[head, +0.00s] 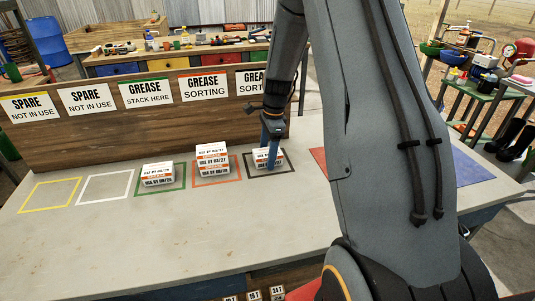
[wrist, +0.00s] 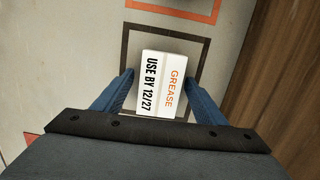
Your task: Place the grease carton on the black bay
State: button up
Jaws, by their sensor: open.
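A white grease carton (head: 261,154) with an orange stripe sits on the bench inside the black bay outline (head: 288,167). In the wrist view the carton (wrist: 160,84) reads "USE BY 12/27" and lies within the black outline (wrist: 165,29), whose near part is partly hidden. My gripper (head: 270,163) is low at the carton. In the wrist view its blue fingers (wrist: 158,78) stand open on either side of the carton. A narrow gap shows at the left finger; the right finger is very close, and I cannot tell whether it touches.
An orange-outlined bay (head: 231,181) beside the black bay holds stacked cartons (head: 212,160). A green-outlined bay (head: 181,184) holds a carton (head: 158,174). White (head: 104,201) and yellow (head: 50,208) bays are empty. A wooden board (head: 130,125) with signs stands behind.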

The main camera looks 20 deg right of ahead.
notch_tip(320, 180, up, 12)
jog(key=d+b, duration=0.1)
jog(key=b, duration=0.2)
jog(key=s+a+f+n, duration=0.2)
jog(key=s+a+n, duration=0.2)
jog(key=s+n, duration=0.2)
jog(key=s+a+f+n+h, duration=0.1)
jog(key=s+a+n, duration=0.4)
jog(key=s, duration=0.5)
jog(key=s+a+f+n, duration=0.3)
jog(key=s+a+n, duration=0.1)
jog(key=s+n, duration=0.3)
jog(key=shift+s+a+n+t, duration=0.15)
jog(key=shift+s+n+t, duration=0.2)
jog(key=shift+n, duration=0.75)
